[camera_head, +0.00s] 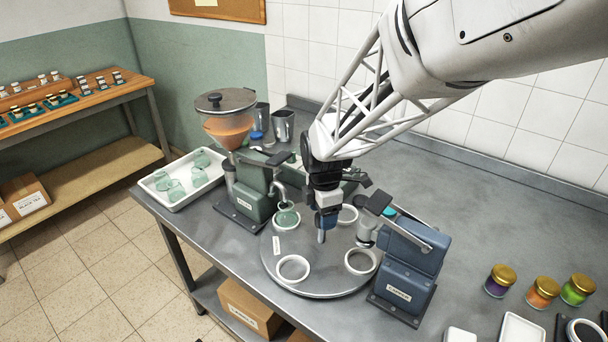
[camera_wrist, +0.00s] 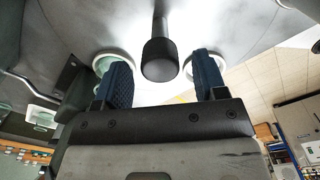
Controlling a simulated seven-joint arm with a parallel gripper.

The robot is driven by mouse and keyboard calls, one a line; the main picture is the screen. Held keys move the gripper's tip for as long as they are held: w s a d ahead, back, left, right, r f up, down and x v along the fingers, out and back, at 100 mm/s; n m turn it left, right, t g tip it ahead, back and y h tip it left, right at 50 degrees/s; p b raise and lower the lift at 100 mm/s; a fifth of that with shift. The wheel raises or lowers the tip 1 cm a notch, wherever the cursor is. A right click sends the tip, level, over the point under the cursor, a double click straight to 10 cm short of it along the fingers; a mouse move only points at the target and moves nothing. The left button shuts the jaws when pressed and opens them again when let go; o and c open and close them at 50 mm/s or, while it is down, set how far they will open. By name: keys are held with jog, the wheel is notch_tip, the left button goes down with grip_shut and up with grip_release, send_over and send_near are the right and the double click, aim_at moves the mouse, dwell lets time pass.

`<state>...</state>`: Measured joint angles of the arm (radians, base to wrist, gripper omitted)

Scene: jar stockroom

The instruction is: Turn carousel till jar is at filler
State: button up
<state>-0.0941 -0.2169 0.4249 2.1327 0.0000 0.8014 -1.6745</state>
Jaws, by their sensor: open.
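The round metal carousel (camera_head: 325,285) stands mid-bench with several white ring holders. One holder at its back left holds a greenish glass jar (camera_head: 287,217), close under or beside the spout of the green filler (camera_head: 254,188). Two front holders look empty. My gripper (camera_head: 326,222) is over the carousel's middle, pointing down and open. In the wrist view its two blue fingers stand apart on either side of a dark central post (camera_wrist: 159,60); I cannot tell whether they touch it. The jar, in its white ring (camera_wrist: 110,60), shows partly behind the left finger.
A blue machine (camera_head: 405,270) stands close at the carousel's right. A white tray (camera_head: 181,181) of green glass jars is at the left. Several gold-lidded jars (camera_head: 541,291) stand at the right. The bench behind them is clear.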

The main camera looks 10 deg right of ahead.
notch_tip(320, 180, up, 6)
jog(key=shift+r, duration=0.1)
dwell(0.4)
jog(key=shift+s+d+r, duration=0.15)
jog(key=shift+s+r, duration=0.15)
jog(key=shift+r, duration=0.15)
jog(key=s+d+r+m+t, duration=0.2)
jog(key=s+r+m+t, duration=0.1)
jog(key=s+r+m, duration=0.65)
jog(key=s+d+r+m+t, duration=0.3)
jog(key=s+r+m, duration=0.4)
jog(key=s+m, duration=0.55)
notch_tip(320, 180, down, 10)
jog(key=n+g, duration=0.1)
jog(key=g, duration=0.2)
jog(key=shift+s+r+n, duration=0.2)
jog(key=shift+r+n, duration=0.05)
jog(key=shift+n, duration=0.05)
